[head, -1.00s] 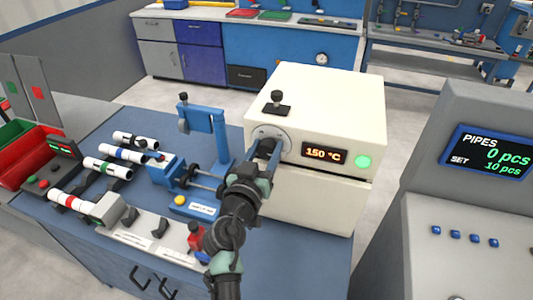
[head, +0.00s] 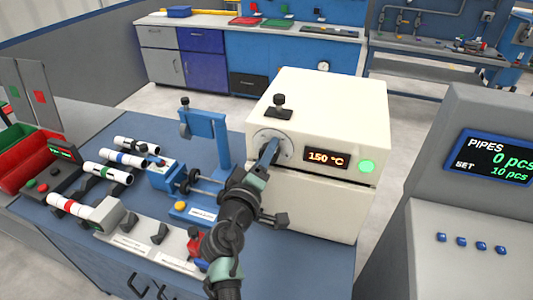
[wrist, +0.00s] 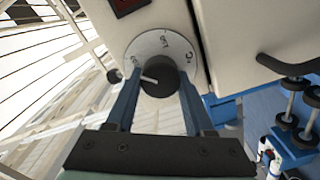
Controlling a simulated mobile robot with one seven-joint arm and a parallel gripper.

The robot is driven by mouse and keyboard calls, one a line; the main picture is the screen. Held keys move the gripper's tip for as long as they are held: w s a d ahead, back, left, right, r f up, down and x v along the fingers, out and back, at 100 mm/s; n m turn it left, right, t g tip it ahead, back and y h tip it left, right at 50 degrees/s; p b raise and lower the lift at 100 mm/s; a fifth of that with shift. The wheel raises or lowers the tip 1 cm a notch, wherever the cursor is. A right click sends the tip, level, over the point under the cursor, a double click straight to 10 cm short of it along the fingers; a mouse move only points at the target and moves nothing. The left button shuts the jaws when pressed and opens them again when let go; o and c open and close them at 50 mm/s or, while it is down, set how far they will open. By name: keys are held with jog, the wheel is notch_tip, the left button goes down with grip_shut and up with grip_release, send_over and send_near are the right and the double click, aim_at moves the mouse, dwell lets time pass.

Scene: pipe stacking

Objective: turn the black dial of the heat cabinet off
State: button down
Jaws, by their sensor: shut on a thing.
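The cream heat cabinet (head: 345,110) stands at the right end of the blue bench. Its display (head: 326,158) reads 150 °C and a round green lamp (head: 367,167) is lit beside it. The black dial (wrist: 158,78), with a white pointer mark, sits on a pale round scale plate (wrist: 181,50) in the wrist view. My gripper (wrist: 157,86) has one blue finger on each side of the dial and is shut on it. In the head view my gripper (head: 270,151) covers most of the dial.
A black knob-like fitting (head: 279,106) stands on the cabinet top. A dark handle (head: 274,219) juts from the cabinet's lower front. A blue stand (head: 209,135) and several pipes on holders are to the left. A grey console (head: 460,200) stands at the right.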

jog(key=n+p, duration=0.1)
jog(key=n, duration=0.3)
jog(key=shift+n, duration=0.4)
jog(key=n+p, duration=0.1)
jog(key=n, duration=0.2)
jog(key=shift+f+n, duration=0.15)
jog(key=shift+n, duration=0.15)
jog(key=n+p, duration=0.2)
jog(key=n, duration=0.2)
jog(key=shift+n, duration=0.3)
jog(key=n+p, duration=0.1)
jog(key=n, duration=0.2)
jog(key=shift+d+f+n+p, duration=0.1)
jog(key=shift+n+p, duration=0.2)
jog(key=n+p, duration=0.2)
jog(key=n, duration=0.2)
jog(key=shift+d, duration=0.1)
jog(key=n+p, duration=0.2)
jog(key=n, duration=0.2)
jog(key=shift+s, duration=0.1)
jog(key=n+p, duration=0.2)
jog(key=n, duration=0.2)
jog(key=shift+d+p, duration=0.15)
jog(key=shift+p, duration=0.15)
jog(key=shift+n+p, duration=0.85)
jog(key=shift+n, duration=1.05)
jog(key=shift+f, duration=0.1)
